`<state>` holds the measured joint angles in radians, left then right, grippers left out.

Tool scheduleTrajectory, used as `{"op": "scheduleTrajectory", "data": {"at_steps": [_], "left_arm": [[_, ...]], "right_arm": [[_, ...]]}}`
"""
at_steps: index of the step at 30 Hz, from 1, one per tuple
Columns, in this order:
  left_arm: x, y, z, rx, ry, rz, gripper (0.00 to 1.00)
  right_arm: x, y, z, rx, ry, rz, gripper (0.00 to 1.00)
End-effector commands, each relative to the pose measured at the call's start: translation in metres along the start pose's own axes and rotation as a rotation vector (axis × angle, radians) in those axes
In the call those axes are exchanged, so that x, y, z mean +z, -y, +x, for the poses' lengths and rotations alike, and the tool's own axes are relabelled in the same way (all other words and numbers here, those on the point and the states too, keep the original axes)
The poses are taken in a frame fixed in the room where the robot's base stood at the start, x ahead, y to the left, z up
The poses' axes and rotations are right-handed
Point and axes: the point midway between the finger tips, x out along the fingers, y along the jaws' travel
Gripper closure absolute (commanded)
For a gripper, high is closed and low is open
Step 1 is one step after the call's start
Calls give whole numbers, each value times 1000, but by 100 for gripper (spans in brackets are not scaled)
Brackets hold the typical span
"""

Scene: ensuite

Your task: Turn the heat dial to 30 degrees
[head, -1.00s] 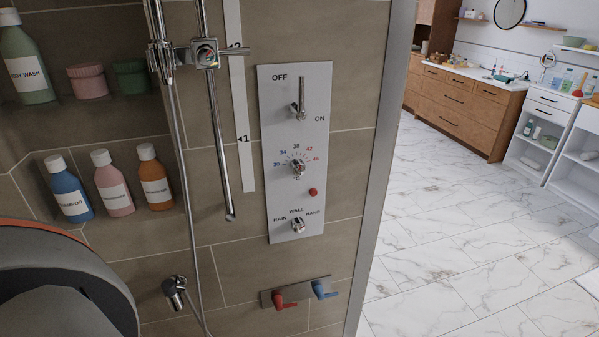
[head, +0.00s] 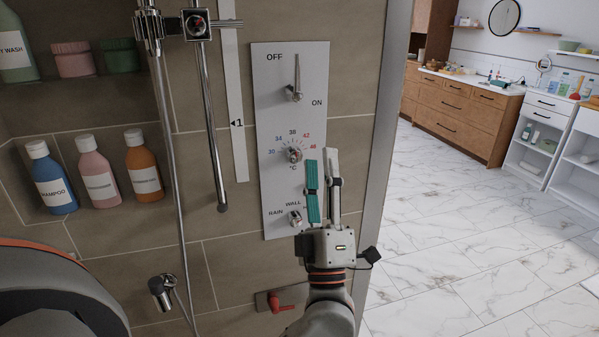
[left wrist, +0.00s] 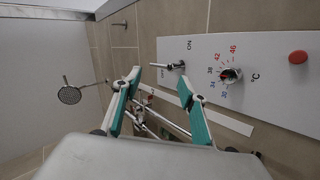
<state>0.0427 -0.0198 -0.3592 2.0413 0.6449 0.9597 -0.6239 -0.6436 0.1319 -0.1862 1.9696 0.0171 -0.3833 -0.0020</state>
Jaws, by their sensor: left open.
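My left gripper (head: 321,158) is open and empty, fingers pointing up, just right of the dial in the head view. In the left wrist view the dial (left wrist: 230,74) lies right of the open fingers (left wrist: 160,78), apart from them. My right gripper is not in view.
A shower rail (head: 207,130) and bottles (head: 97,178) are left.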

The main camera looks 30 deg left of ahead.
Motion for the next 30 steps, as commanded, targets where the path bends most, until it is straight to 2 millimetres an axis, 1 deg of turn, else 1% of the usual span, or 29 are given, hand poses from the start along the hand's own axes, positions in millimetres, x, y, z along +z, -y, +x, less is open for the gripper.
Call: {"op": "scheduleTrajectory", "data": {"at_steps": [1,3,6,8,9,12,16,19,23,30], "left_arm": [[-14,6,10,-57,-95,-87,58],[-30,17,20,-155,-206,-203,58],[-40,37,25,-312,-323,-371,58],[-36,49,24,-411,-367,-469,58],[-31,56,22,-475,-384,-528,58],[-13,66,17,-616,-398,-653,58],[8,70,10,-738,-383,-756,58],[16,70,8,-781,-373,-789,58],[18,75,14,-791,-370,-798,58],[17,103,37,-788,-371,-793,58]], "right_arm": [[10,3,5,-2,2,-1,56],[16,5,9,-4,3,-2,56],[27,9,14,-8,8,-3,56],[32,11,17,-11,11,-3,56],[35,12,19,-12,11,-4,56],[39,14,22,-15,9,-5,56],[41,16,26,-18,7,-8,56],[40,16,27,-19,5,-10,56],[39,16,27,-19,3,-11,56],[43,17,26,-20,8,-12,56]]}}
